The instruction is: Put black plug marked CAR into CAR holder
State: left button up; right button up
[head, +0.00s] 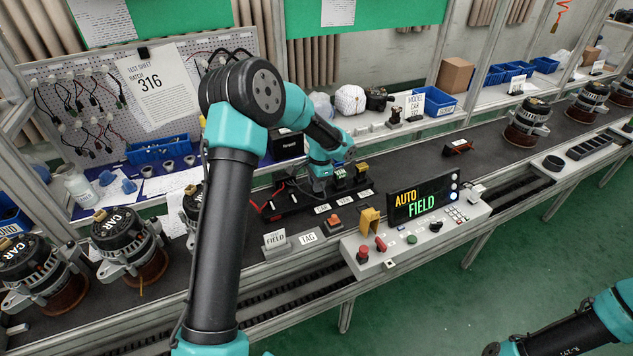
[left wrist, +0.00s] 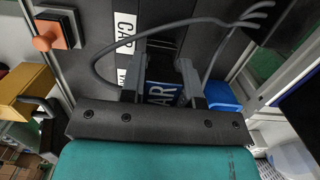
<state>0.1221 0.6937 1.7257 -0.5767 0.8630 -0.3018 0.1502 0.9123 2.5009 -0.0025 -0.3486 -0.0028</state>
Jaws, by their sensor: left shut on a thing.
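In the left wrist view, a black plug with a blue label reading CAR (left wrist: 163,93) sits between the two fingers of my left gripper (left wrist: 160,80), which is shut on it. A grey cable loops around it. A white CAR label (left wrist: 125,38) lies on the dark surface beside the plug. In the head view, my left gripper (head: 322,182) is low over the black holder strip (head: 285,222) behind the row of white labels; the arm largely hides the plug. I cannot tell whether the plug is inside its holder. Of my right arm, only a part shows at the lower right.
An orange button (head: 334,222) and a control box with an AUTO FIELD display (head: 421,200) stand at the front. A yellow block (head: 370,220) is beside the display. Alternators (head: 125,240) stand on the belt at left, others at far right. The belt right of the holders is mostly clear.

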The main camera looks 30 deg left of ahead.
pick_arm(q)
jog(key=shift+f, duration=0.35)
jog(key=o, duration=1)
jog(key=shift+r, duration=0.1)
notch_tip(320, 180, up, 17)
jog(key=w+d, duration=0.1)
jog(key=shift+w, duration=0.35)
jog(key=shift+d, duration=0.2)
